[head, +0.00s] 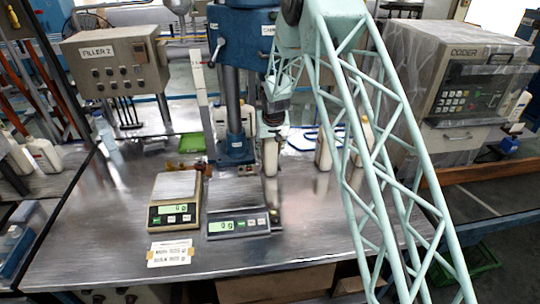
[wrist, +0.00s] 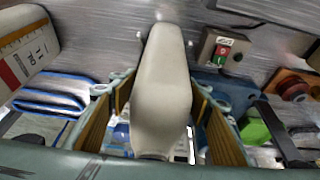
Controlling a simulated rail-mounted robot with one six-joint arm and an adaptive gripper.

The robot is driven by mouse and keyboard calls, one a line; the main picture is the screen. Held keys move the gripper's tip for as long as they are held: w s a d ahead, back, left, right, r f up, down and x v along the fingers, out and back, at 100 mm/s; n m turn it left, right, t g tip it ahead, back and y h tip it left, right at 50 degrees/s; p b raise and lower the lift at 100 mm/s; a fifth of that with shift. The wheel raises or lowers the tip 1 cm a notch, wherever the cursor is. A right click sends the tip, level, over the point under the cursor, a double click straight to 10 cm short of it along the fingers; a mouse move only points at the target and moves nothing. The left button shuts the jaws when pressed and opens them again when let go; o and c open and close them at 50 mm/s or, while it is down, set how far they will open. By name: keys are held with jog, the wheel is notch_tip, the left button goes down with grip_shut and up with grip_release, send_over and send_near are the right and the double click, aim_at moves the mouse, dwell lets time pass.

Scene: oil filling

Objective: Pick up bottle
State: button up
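A pale cream bottle (head: 270,157) stands upright on the metal table behind the right-hand scale, just below the end of my arm. My gripper (head: 272,122) is at its upper part, and its fingers are hard to make out in the head view. In the wrist view the bottle (wrist: 162,85) lies between the two yellow-padded fingers of my gripper (wrist: 162,92). Narrow gaps show on both sides, so the fingers look open around it. The bottle's far side is hidden.
Two scales (head: 174,205) (head: 238,222) stand in front. A blue press column (head: 236,135) is close left of the bottle. More bottles (head: 323,152) stand to the right, partly behind my arm. A green tray (head: 191,143) lies at the back left. The front table is mostly clear.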

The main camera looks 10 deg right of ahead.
aim_at(270, 142)
jog(key=shift+w, duration=0.1)
jog(key=c, duration=1.3)
jog(key=shift+r, duration=0.25)
jog(key=shift+r, duration=1.55)
jog(key=s+d+r+b, duration=0.1)
jog(key=s+b, duration=0.2)
jog(key=s, duration=1.3)
jog(key=shift+r, duration=0.25)
